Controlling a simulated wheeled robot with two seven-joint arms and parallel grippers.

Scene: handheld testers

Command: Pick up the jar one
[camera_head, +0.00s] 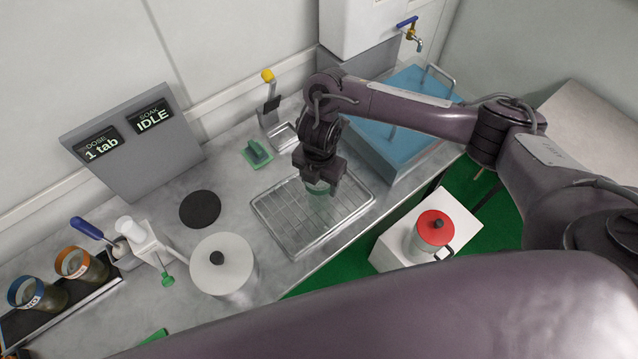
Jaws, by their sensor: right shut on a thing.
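My right gripper (320,180) points down over the wire rack (281,222). It is shut on a clear jar with a green rim (319,190), which is partly hidden by the fingers. I cannot tell whether the jar touches the rack. Two more jars stand on a dark tray at the lower left: one with a blue rim (40,296) and one with an orange rim (84,267). Their labels are too small to read, so I cannot tell which is jar one. My left gripper is not in view.
A grey panel (150,165) reads "1 tab" and "IDLE". A white lidded pot (222,282), black disc (200,209) and green-handled pad (257,154) stand on the counter. A blue basin (398,105) is behind right. A red-lidded jug (432,232) stands on a white stand.

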